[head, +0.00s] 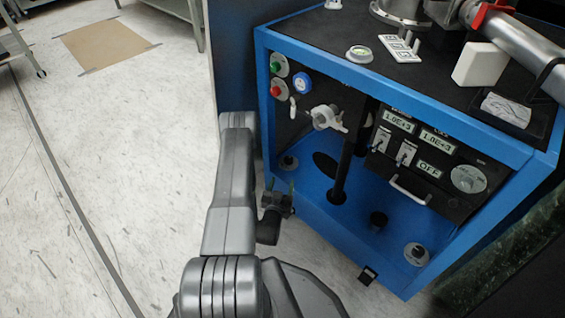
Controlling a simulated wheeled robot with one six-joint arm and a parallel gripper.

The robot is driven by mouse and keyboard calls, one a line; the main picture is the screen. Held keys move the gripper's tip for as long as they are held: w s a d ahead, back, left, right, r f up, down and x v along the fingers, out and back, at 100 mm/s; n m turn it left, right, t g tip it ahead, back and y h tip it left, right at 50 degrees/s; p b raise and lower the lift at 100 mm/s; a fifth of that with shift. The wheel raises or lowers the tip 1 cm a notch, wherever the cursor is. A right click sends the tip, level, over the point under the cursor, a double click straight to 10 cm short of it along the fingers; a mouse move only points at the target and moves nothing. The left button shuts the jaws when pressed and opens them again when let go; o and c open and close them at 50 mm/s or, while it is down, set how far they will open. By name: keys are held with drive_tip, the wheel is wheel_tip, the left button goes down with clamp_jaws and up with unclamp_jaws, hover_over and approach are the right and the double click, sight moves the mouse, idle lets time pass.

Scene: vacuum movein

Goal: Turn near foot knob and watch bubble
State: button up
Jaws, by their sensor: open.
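A blue-framed vacuum cabinet (300,200) stands to the right. My gripper (279,188) is open and empty at the cabinet's left lower side, just below the left foot knob in the picture. I cannot tell whether it touches the frame.
The front panel has green and red buttons (277,78), a valve (327,118), digital displays (418,132) and a handle (410,190). A black latch (368,275) is at the lower front edge. The floor (120,160) left of my arm is open, with a brown mat (104,44) beyond.

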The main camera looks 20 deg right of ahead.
sight(286, 163)
drive_tip(key=b+x, duration=0.3)
drive_tip(key=x, duration=0.8)
drive_tip(key=shift+w, duration=0.15)
drive_tip(key=c, duration=1)
drive_tip(key=shift+w+a+m+g+h, duration=0.1)
drive_tip(key=shift+m+g+h, duration=0.5)
drive_tip(key=shift+g+h, duration=0.1)
drive_tip(key=shift+w+a+m+g+h, duration=0.1)
drive_tip(key=shift+m+g+h, duration=0.5)
drive_tip(key=shift+h, duration=0.1)
drive_tip(key=shift+m+g+h, duration=1)
drive_tip(key=shift+m+g, duration=0.1)
drive_tip(key=shift+g, duration=0.3)
drive_tip(key=o, duration=1)
